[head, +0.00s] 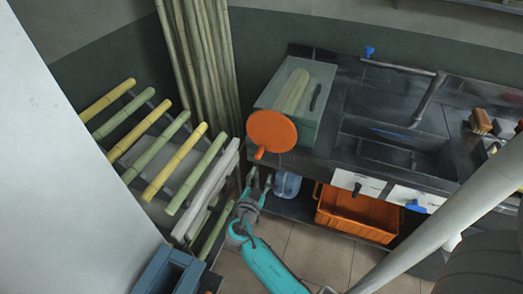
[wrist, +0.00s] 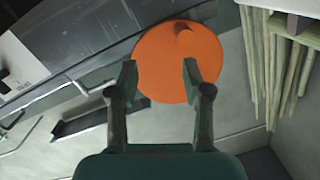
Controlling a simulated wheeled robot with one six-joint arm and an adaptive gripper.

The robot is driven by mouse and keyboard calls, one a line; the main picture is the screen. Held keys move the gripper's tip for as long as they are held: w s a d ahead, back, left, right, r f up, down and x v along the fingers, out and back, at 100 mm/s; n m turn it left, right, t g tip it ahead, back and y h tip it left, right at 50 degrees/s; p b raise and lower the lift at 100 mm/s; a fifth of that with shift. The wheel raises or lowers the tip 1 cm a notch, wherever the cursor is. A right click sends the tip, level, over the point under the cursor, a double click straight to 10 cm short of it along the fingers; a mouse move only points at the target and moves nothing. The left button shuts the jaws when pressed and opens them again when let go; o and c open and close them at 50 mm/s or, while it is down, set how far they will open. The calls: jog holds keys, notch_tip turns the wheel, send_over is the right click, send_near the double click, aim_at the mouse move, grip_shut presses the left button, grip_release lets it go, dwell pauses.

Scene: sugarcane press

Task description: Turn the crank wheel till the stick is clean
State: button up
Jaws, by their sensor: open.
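The crank wheel (head: 272,132) is a round orange disc on the front of a grey-green press box (head: 311,117). Its short orange handle (head: 259,153) sticks out low on the disc in the head view. A pale green stick (head: 291,92) lies on top of the box, beside a dark narrow object. My gripper (head: 260,178) is open and empty, just below and in front of the wheel. In the wrist view the wheel (wrist: 170,75) shows beyond and between my open fingers (wrist: 160,68). The handle (wrist: 183,27) lies past the fingertips, apart from them.
A rack holds several green and yellow canes (head: 175,160) at left; tall canes (head: 203,60) lean against the wall. A dark counter with a sink (head: 395,150) runs right. An orange crate (head: 357,212) and a blue water jug (head: 286,184) stand below. A blue crate (head: 169,271) is at front left.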

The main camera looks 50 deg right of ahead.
aim_at(259, 153)
jog(key=w+a+n+g+h, duration=0.1)
jog(key=w+a+n+h, duration=0.1)
jog(key=w+n, duration=0.3)
jog(key=shift+n, duration=0.5)
jog(key=x, duration=0.7)
jog(key=s+x, duration=0.1)
jog(key=x, duration=0.2)
jog(key=shift+w+d+f, duration=0.15)
jog(key=shift+d+f, duration=0.05)
jog(key=shift+d, duration=0.25)
grip_shut()
